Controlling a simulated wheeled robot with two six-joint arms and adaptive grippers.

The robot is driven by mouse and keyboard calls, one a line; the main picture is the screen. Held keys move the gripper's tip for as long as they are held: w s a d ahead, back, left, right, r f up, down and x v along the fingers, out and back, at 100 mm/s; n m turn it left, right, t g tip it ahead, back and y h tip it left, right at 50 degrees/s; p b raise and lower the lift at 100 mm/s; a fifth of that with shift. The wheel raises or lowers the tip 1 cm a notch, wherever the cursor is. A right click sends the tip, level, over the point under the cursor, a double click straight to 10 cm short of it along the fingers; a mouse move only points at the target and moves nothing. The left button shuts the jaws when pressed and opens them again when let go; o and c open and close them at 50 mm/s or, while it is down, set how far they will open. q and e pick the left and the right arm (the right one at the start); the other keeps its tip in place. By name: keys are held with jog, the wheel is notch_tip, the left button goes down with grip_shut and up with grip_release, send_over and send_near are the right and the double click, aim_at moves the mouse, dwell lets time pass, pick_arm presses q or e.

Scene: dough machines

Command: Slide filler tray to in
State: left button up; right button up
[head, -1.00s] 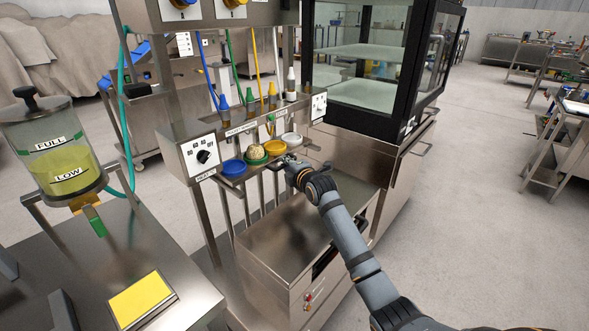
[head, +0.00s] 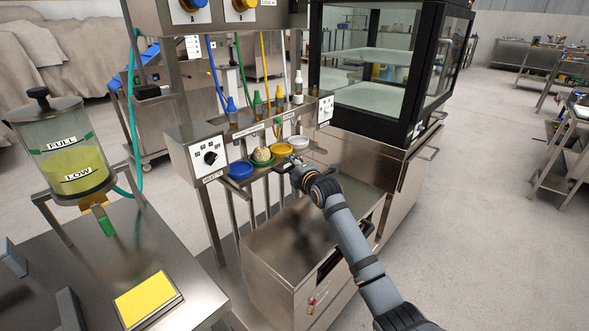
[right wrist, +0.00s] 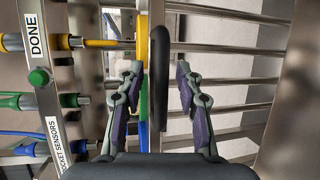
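The filler tray (head: 268,171) is a narrow metal shelf below the nozzles of the filling machine. My right gripper (head: 290,168) is at the tray's front side, near the yellow and white bowls. In the right wrist view the gripper (right wrist: 158,88) is open, with a black handle-like bar (right wrist: 160,85) between its fingers and a gap on both sides. My left gripper is not in view.
Nozzles (head: 264,108) hang above the bowls. A metal cabinet (head: 300,235) stands below, under my right arm. A glass-fronted case (head: 375,70) stands behind to the right.

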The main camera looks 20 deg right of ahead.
jog(key=s+r, duration=0.2)
jog(key=s, duration=0.9)
jog(key=shift+s+r, duration=0.15)
jog(key=shift+s, duration=0.15)
